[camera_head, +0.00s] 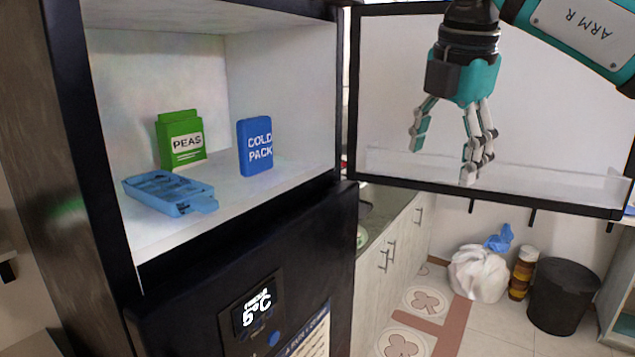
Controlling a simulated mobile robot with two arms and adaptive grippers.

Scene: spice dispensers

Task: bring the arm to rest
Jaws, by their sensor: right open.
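My right gripper (446,140) hangs at the upper right, pointing down with its fingers spread open and nothing between them. It is in front of the inner side of the open freezer door (390,100), apart from the shelf items. My right arm (580,35) comes in from the upper right corner. My left gripper does not show.
The open freezer compartment (285,75) holds a green peas box (182,125), a blue cold pack (255,147) and a blue ice tray (160,190). Below right are counter cabinets (395,245), a white bag (478,275), a stacked jar (523,272) and a black bin (562,295).

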